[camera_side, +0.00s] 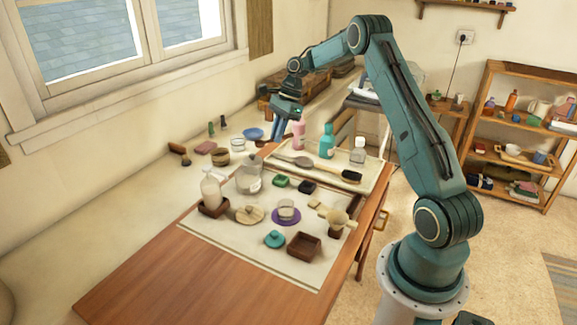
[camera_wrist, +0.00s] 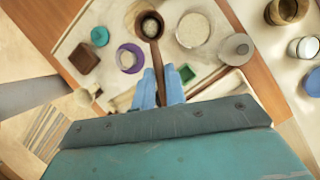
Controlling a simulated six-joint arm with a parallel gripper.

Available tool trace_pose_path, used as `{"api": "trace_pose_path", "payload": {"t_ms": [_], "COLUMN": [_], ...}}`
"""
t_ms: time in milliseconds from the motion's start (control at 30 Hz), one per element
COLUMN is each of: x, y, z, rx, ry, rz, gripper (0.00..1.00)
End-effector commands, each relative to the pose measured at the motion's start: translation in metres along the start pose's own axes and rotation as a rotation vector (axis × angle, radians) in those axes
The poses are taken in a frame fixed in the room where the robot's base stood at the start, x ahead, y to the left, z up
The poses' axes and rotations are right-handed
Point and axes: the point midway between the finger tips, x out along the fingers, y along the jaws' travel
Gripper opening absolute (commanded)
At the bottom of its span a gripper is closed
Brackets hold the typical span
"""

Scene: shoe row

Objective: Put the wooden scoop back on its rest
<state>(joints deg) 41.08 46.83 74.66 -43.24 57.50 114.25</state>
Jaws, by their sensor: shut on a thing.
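My gripper (camera_wrist: 160,90) is shut on the dark brown handle of the wooden scoop (camera_wrist: 151,27). In the wrist view the scoop's round bowl extends past the fingers toward the top of the picture. In the side view my gripper (camera_side: 275,123) is above the far part of the table, well clear of the mat; I cannot make out the scoop clearly there. I cannot tell for certain which piece is its rest. An open brown wooden box (camera_side: 304,246) stands at the near right of the mat and also shows in the wrist view (camera_wrist: 84,60).
Bottles stand on the tray behind. The near wooden tabletop (camera_side: 165,278) is bare.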

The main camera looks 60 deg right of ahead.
Motion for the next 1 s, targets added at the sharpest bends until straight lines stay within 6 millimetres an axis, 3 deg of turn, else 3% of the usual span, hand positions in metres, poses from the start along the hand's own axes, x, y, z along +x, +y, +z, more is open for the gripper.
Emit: {"api": "trace_pose_path", "payload": {"t_ms": [467, 767, 1000], "x": [0.007, 0.025, 0.041], "y": [0.006, 0.025, 0.052], "z": [-0.005, -0.025, -0.050], "rx": [0.086, 0.316, 0.545], "ry": [0.006, 0.025, 0.044], "rz": [-0.035, -0.129, -0.217], "gripper": [0.00, 0.00, 0.00]}}
